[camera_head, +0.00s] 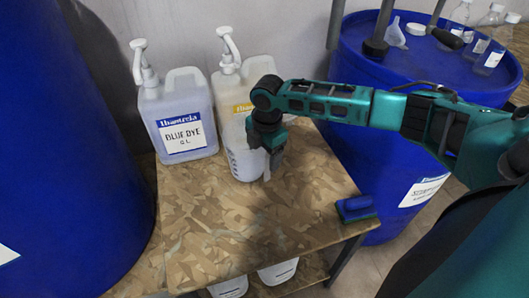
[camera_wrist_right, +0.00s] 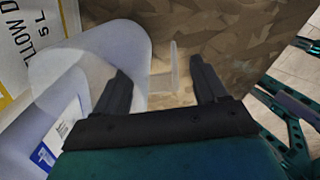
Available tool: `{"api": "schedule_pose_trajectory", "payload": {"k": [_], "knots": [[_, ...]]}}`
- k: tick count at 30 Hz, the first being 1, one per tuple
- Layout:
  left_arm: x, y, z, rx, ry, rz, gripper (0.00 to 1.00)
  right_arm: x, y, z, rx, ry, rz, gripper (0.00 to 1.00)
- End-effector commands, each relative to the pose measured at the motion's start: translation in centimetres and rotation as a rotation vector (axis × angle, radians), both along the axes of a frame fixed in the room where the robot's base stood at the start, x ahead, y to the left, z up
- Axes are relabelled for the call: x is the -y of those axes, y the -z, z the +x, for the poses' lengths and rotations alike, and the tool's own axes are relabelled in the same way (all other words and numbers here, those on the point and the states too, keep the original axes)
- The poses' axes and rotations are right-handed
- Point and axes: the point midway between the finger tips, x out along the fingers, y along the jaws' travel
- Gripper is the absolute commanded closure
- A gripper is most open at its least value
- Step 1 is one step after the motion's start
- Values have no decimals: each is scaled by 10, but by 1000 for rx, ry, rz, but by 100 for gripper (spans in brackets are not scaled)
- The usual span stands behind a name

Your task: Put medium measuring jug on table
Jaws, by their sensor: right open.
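The measuring jug (camera_head: 240,163) is translucent with faint markings. It appears to stand upright on the wooden table (camera_head: 215,225), in front of the yellow-labelled container. In the right wrist view the jug (camera_wrist_right: 95,55) fills the left side, with its thin upright handle (camera_wrist_right: 174,65) between the fingertips. My right gripper (camera_head: 269,165) is over the jug's right side, pointing down. In the right wrist view my right gripper (camera_wrist_right: 160,90) is open, one finger on each side of the handle, not closed on it. The arm hides part of the jug. My left gripper is not in view.
A blue dye container (camera_head: 180,120) and the yellow-labelled container (camera_head: 228,90) stand at the table's back. A blue sponge or brush (camera_head: 356,208) lies at the right edge. Blue drums (camera_head: 60,130) flank the table; the right one (camera_head: 350,165) carries bottles. The table's front is clear.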

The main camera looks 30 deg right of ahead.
Motion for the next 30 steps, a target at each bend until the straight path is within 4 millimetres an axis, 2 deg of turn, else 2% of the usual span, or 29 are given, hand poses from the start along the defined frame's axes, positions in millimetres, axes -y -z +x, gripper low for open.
{"api": "schedule_pose_trajectory", "payload": {"k": [5, 15, 21, 23, 26, 30], "knots": [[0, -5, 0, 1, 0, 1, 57, 1, -21, 0, 3, 0, -1, 28], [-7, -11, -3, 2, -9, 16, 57, 1, -93, -4, 4, 0, 1, 28], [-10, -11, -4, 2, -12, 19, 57, 1, -117, -6, 2, 1, 0, 28], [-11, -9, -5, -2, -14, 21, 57, 0, -119, -7, 3, 2, 2, 28], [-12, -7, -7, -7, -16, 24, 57, -9, -112, -8, 13, 12, 20, 28], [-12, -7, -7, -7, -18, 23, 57, -42, -82, -9, 72, 65, 96, 28]]}}
